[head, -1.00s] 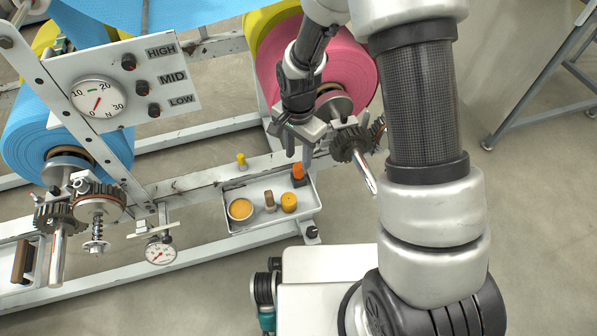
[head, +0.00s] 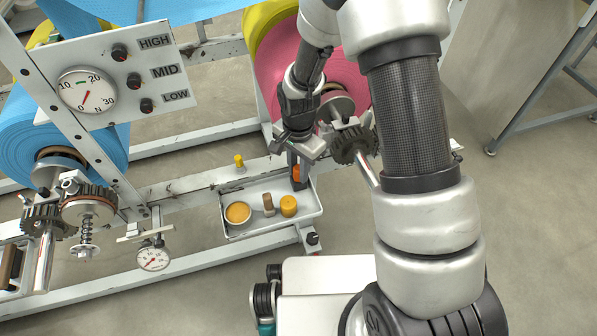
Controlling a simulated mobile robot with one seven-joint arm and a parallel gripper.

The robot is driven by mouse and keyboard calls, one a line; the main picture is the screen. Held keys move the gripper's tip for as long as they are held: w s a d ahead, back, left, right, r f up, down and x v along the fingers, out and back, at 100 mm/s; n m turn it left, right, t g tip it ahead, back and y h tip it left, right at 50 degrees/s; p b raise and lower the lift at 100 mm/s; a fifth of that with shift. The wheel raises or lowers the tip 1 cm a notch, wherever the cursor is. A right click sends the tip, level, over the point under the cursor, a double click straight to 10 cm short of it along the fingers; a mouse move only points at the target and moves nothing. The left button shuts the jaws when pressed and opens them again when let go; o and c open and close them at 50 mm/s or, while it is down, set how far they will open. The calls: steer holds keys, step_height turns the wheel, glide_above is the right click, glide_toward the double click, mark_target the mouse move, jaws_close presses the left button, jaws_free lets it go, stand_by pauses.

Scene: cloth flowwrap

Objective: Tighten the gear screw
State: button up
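The dark toothed gears on the right (head: 352,145) sit on a metal shaft at the end of the pink roll, partly behind my arm. More gears on the left (head: 88,205) sit below the blue roll. No single gear screw can be made out at this size. My gripper (head: 298,166) points down at the back right corner of the grey tray (head: 236,233). Its fingers are at an orange-topped piece (head: 297,174) in a dark holder. Whether they touch or grip it cannot be told.
The tray also holds an orange-filled round dish (head: 238,213), a brown peg (head: 268,205) and an orange knob-like piece (head: 289,206). A yellow peg (head: 239,161) stands on the rail behind. A dial panel (head: 118,75) and small gauge (head: 154,258) are at left.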

steer(key=shift+r+p, duration=1.8)
steer(key=shift+r, duration=0.75)
jaws_close()
